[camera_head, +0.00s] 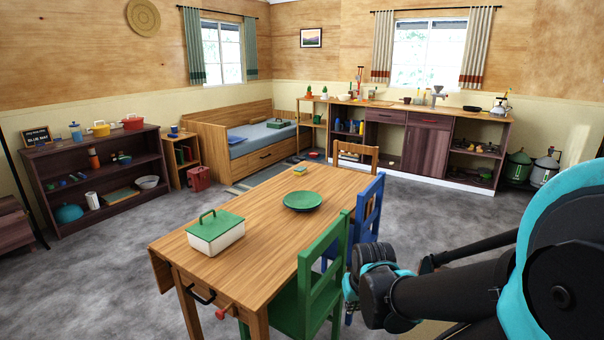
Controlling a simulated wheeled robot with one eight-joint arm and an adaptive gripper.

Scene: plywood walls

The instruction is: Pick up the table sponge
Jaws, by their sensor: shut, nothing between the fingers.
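A small sponge (300,170), yellowish with a blue part, lies on the wooden table (262,197) near its far end. It is small in the view, so fine detail cannot be made out. It lies behind a green bowl (303,201) and apart from it. My arm fills the lower right of the view, well away from the sponge. I cannot make out any fingers of my gripper.
A white box with a green lid (215,232) stands on the table's near part. A green chair (315,285), a blue chair (367,215) and a wooden chair (355,154) surround the table. Open grey floor (95,260) lies to the left.

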